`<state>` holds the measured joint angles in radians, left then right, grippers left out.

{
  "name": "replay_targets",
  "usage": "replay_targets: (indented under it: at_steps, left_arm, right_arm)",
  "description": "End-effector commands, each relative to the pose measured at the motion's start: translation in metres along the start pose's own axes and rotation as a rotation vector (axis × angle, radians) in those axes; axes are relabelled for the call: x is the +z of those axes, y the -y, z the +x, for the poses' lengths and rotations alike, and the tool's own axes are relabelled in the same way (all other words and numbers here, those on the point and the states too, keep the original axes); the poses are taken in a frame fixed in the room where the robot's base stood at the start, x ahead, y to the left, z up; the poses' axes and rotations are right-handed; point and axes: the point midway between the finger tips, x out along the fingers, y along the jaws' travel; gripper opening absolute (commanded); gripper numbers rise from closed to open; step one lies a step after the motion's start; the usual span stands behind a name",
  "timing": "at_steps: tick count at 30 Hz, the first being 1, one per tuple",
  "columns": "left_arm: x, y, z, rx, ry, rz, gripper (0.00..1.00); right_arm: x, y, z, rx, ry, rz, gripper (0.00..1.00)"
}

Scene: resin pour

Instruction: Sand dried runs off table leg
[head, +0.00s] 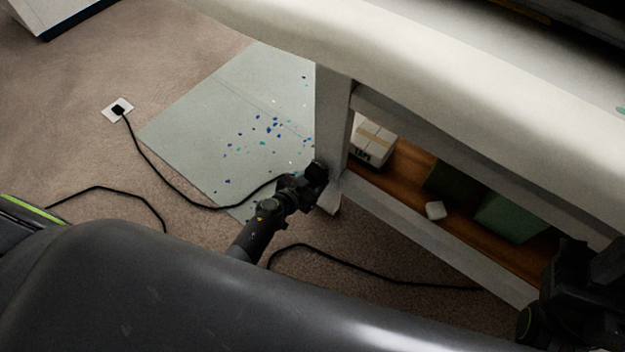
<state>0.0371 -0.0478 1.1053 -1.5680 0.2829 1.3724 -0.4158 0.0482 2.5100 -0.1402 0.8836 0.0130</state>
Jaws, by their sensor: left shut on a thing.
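The table leg (333,115) is pale grey and stands upright near the middle of the head view. My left gripper (318,180) reaches in low and is against or just beside the lower part of this leg. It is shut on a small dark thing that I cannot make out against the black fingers. I cannot see any dried runs clearly on the leg. My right gripper (575,295) is a dark shape at the lower right, in front of the table's lower rail, and its fingers cannot be made out.
A pale sheet (220,125) with blue spots lies on the carpet behind the leg. A black cable (152,170) runs from a floor socket (118,109) past my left arm. The wooden lower shelf (400,180) holds a tape box (373,138), a white block (435,210) and green boxes (512,217).

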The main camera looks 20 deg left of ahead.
Motion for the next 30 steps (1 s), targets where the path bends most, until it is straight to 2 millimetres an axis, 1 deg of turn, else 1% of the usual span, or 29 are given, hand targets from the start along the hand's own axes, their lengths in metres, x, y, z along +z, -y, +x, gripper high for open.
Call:
replay_targets:
  at_steps: [25,30]
  left_arm:
    - [-0.006,0.0,0.015,0.0,0.0,0.0,0.28]
    - [-0.007,-0.009,0.014,0.001,0.0,-0.004,0.28]
  right_arm:
    - [0.0,0.0,0.0,0.0,0.0,0.0,0.36]
    - [0.0,0.0,0.002,0.0,0.0,0.0,0.36]
